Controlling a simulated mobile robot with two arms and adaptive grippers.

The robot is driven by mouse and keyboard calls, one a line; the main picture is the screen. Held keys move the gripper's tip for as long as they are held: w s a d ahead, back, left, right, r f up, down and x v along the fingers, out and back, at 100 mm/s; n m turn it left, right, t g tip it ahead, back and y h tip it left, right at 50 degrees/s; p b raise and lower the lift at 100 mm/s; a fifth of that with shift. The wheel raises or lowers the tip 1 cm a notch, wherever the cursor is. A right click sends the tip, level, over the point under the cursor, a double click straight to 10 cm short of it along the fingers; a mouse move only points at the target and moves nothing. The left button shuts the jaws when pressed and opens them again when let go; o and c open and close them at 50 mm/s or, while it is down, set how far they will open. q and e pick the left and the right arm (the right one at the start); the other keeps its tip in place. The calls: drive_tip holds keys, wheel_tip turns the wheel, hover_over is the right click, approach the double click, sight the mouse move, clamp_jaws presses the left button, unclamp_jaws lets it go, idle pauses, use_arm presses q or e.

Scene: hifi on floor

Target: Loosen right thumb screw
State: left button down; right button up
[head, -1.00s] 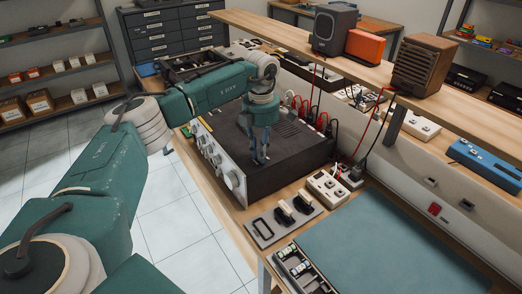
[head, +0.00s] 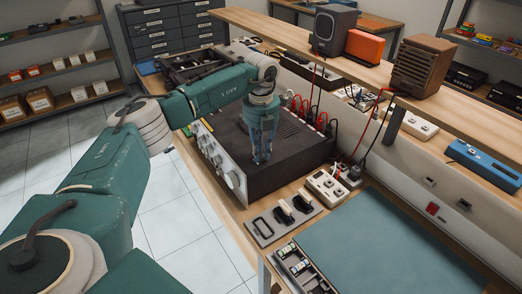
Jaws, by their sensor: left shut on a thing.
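A black hifi amplifier (head: 292,172) with a silver front panel and knobs (head: 231,179) sits on the wooden bench. My left gripper (head: 261,160) points straight down over the middle of its top cover, near the front. Its fingertips are close together at the cover's surface. What they hold is too small to make out. The right thumb screw cannot be made out in this view. My right gripper does not show.
Red, white and black cables (head: 318,118) plug in along the amplifier's back. A shelf (head: 405,88) with speakers overhangs the back.

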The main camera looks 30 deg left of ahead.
use_arm(q)
drive_tip(key=n, duration=0.4)
drive_tip(key=shift+d+n+p, duration=0.1)
drive_tip(key=shift+n+p, duration=0.2)
drive_tip(key=shift+p, duration=0.05)
drive_tip(key=n, duration=0.3)
drive_tip(key=shift+n+p, duration=0.35)
drive_tip(key=shift+n, duration=0.05)
drive_tip(key=n+p, duration=0.1)
drive_tip(key=n, duration=0.3)
drive_tip(key=shift+n+p, duration=0.35)
drive_tip(key=shift+n, duration=1.45)
drive_tip(key=shift+w, duration=0.1)
drive_tip(key=c, duration=1.6)
unclamp_jaws()
drive_tip(key=shift+c, duration=0.2)
